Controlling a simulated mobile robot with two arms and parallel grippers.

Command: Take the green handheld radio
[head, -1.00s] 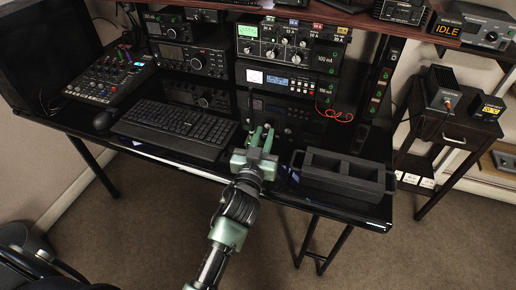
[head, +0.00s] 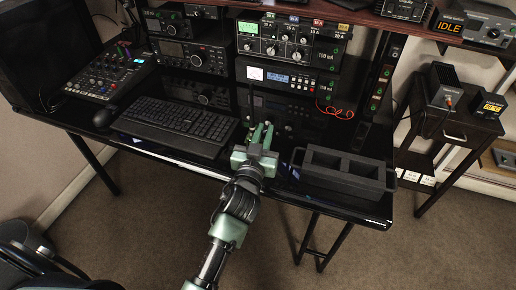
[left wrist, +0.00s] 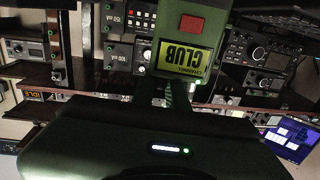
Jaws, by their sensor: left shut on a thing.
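The green handheld radio (left wrist: 191,45) shows close up in the left wrist view, upside down in the picture. It has a yellow-green screen reading "CLUB CHANNEL" and a red patch. My left gripper (head: 262,136) is shut on the radio above the front part of the black desk, between keyboard and tray. Its housing covers the lower part of the left wrist view. My right gripper is not in view.
A keyboard (head: 186,125) lies left of the gripper. A dark two-compartment tray (head: 303,178) with handles stands right of it, near the desk's front edge. Stacked radio equipment (head: 290,40) stands behind, under a wooden shelf. A side table (head: 462,130) stands at the right.

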